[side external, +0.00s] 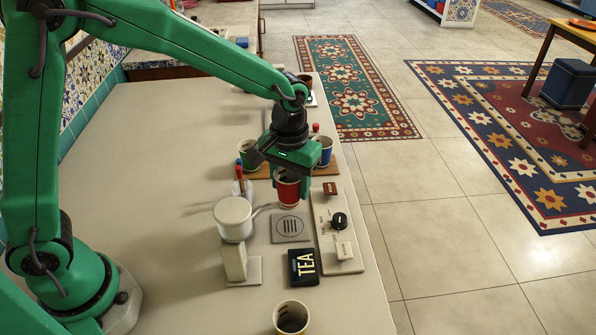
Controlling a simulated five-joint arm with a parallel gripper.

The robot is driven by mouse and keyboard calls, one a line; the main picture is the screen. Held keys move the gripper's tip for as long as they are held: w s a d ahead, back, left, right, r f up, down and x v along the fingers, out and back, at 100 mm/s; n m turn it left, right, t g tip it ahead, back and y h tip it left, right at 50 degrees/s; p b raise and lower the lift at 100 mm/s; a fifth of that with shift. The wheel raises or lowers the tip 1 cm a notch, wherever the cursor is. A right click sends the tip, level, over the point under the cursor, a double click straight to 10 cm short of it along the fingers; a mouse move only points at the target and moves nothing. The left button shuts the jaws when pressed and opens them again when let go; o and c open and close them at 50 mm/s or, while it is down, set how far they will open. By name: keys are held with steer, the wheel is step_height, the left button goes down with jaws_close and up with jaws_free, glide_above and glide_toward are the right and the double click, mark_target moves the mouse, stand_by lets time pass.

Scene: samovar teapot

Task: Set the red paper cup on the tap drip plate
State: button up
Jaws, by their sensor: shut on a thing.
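The red paper cup (287,192) is upright in my gripper (287,178), which is shut on it. The cup looks held just beyond the tap drip plate (290,236), a grey square with dark slots on the counter. I cannot tell how high the cup's base is above the counter. The white teapot (233,222) stands left of the plate on a pale stand, its thin spout (263,209) pointing right toward the cup. The gripper's fingers hide part of the cup.
A green cup (246,148) and a blue cup (326,150) stand behind on a wooden board (327,169). A control panel (343,253) with a black knob lies right of the plate. A black TEA sign (304,267) and another cup (291,320) are in front. The left counter is clear.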

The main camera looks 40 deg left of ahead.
mark_target(290, 198)
steer(key=shift+f, duration=2.25)
steer(key=shift+f, duration=1.85)
steer(key=shift+f, duration=0.15)
steer(key=o, duration=0.7)
step_height(290, 198, up, 11)
steer(key=shift+r, duration=0.7)
